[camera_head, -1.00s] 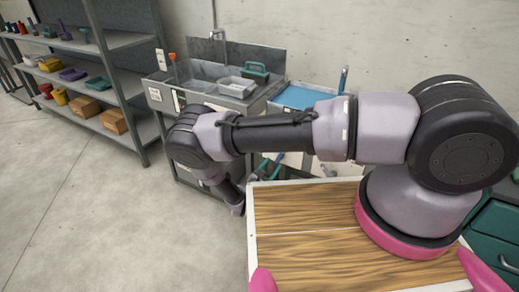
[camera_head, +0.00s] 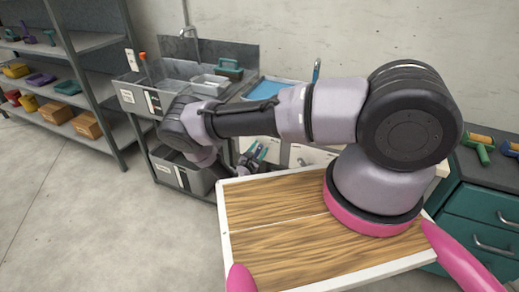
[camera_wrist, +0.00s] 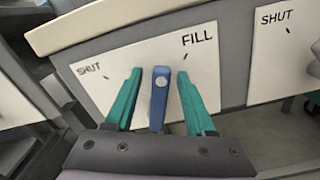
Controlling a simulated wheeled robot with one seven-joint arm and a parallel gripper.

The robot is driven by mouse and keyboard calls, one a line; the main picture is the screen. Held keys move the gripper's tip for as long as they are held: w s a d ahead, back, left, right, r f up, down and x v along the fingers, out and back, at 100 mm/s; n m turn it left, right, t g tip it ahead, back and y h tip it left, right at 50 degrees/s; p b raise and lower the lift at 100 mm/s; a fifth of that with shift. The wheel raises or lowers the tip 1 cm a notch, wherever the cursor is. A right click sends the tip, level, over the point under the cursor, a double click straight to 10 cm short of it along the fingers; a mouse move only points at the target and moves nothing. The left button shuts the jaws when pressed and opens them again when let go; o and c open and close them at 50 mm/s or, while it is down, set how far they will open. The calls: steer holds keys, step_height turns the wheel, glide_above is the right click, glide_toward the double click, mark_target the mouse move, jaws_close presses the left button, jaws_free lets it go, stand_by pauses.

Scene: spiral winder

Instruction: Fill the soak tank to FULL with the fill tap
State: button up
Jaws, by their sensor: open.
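In the wrist view, a blue lever (camera_wrist: 160,100) stands in front of a white plate (camera_wrist: 92,92) marked SHUT at left and FILL at right. The lever points up the picture, between the two words. My gripper (camera_wrist: 160,73) is open, with one teal finger on each side of the lever and a visible gap at both. In the head view, my gripper (camera_head: 253,155) is low beside the bench, partly hidden by my arm. A blue-surfaced basin (camera_head: 266,89) lies behind my arm; whether it is the soak tank, and its level, I cannot tell.
A second plate marked SHUT (camera_wrist: 283,50) is right of the first. A sink bench (camera_head: 130,97) with a faucet and a grey tray (camera_head: 209,85) stands at the back. Shelving (camera_head: 88,42) is at left, green drawers (camera_head: 485,220) at right. The floor at left is clear.

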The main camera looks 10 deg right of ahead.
steer(key=shift+w+d, duration=0.1)
jaws_close()
stand_by(1.4)
